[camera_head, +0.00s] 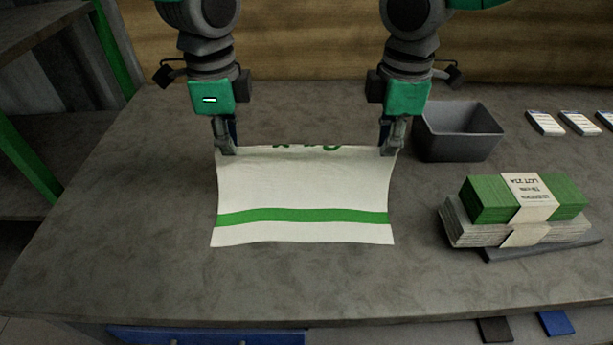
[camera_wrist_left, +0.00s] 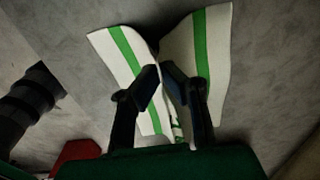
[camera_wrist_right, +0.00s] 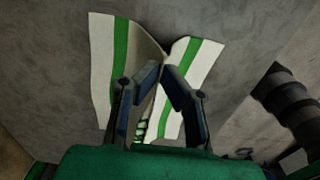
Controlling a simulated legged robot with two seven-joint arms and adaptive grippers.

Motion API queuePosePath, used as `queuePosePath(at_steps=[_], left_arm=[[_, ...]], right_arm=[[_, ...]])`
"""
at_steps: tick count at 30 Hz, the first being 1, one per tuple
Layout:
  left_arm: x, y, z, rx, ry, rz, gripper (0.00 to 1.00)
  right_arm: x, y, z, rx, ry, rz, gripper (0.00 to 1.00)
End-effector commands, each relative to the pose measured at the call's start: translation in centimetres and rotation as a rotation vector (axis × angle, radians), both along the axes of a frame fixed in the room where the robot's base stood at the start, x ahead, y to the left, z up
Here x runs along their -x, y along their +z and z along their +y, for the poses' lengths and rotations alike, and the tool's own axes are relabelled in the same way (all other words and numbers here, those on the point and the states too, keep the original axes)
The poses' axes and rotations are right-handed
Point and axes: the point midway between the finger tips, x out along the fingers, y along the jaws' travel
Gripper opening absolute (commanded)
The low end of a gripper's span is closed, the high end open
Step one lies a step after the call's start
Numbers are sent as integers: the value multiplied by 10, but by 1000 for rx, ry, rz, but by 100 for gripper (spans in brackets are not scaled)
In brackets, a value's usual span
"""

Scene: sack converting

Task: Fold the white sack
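The white sack (camera_head: 300,185) spans the middle of the grey table, with a green stripe across its near part and green print cut off at its far edge. My left gripper (camera_head: 226,150) is at its far left corner and my right gripper (camera_head: 389,150) at its far right corner. Both look shut on the sack. In the left wrist view, the fingers (camera_wrist_left: 160,72) pinch the sack (camera_wrist_left: 212,45) where two striped panels meet. The right wrist view shows the same, with fingers (camera_wrist_right: 161,72) closed on the sack (camera_wrist_right: 103,60). How far the sack is raised is unclear.
An empty dark bin (camera_head: 458,140) stands right of my right gripper. A banded green bundle (camera_head: 485,200) lies on a stack of grey sheets (camera_head: 465,232) at the right. Small white packs (camera_head: 545,123) lie at the far right. The table's left and front are clear.

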Motion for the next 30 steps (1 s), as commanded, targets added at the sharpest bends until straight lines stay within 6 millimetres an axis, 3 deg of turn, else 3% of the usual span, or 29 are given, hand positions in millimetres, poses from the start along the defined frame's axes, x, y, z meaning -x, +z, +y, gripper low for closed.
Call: queuePosePath(at_steps=[1, 18, 24, 30], left_arm=[[0, 15, 0, 0, 0, 0, 0], [0, 102, -1, 1, 1, 1, 0], [0, 123, -1, 1, 1, 1, 0], [0, 130, -1, 1, 1, 1, 0]], right_arm=[[0, 15, 0, 1, -1, -1, 0], [0, 103, 1, 0, -1, 0, 0], [0, 123, 1, 0, 0, 0, 0], [0, 130, 1, 0, -1, 0, 0]])
